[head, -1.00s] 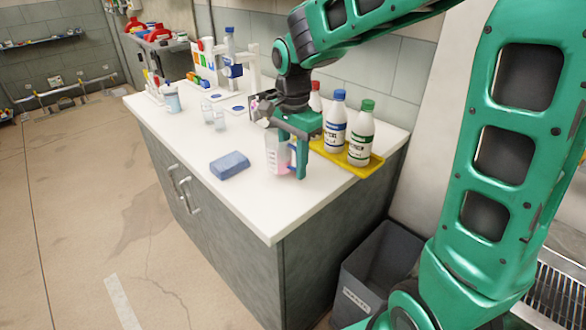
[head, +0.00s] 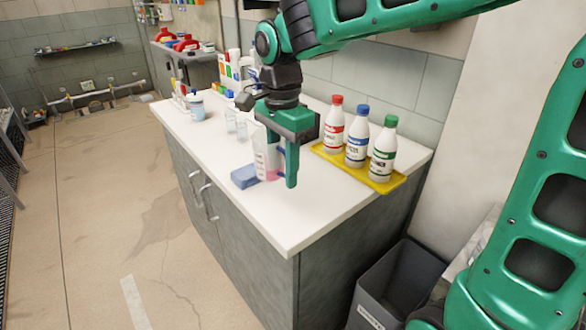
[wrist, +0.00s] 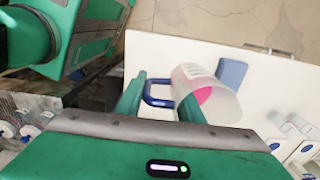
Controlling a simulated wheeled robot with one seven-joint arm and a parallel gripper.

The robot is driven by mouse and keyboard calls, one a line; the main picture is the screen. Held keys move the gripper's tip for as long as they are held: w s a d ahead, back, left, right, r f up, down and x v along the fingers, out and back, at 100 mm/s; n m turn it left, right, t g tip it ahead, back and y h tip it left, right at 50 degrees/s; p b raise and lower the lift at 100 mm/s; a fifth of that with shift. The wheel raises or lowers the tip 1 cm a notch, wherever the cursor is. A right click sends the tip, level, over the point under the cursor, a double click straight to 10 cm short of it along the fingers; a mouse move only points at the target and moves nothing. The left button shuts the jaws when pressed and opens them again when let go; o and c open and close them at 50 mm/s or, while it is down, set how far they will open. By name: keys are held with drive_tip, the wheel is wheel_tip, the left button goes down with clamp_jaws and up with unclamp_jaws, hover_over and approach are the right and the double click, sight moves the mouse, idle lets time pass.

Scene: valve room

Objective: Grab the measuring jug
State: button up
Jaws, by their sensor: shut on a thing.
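The measuring jug (head: 264,158) is a clear cup with pink liquid low in it and a blue handle. It is over the white counter, at the right end of the blue sponge (head: 243,177). My gripper (head: 285,174) points down beside it, shut on the jug's handle. In the wrist view the blue handle lies between my two fingers (wrist: 160,98), and the jug body (wrist: 207,90) extends to the right of them. In the head view a finger partly covers the jug, and I cannot tell whether its base clears the counter.
A yellow tray (head: 398,182) with red-, blue- and green-capped bottles stands right of my gripper. Two clear beakers (head: 236,124) and a blue-lidded tub (head: 197,107) stand farther back. A grey bin (head: 397,282) is beside the counter. The counter's front corner is clear.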

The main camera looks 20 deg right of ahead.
drive_tip(key=shift+s+a+r, duration=0.25)
drive_tip(key=shift+a+r, duration=0.15)
drive_tip(key=shift+a, duration=0.2)
drive_tip(key=shift+s+a+r, duration=0.2)
drive_tip(key=shift+a+r, duration=0.15)
drive_tip(key=shift+a, duration=0.2)
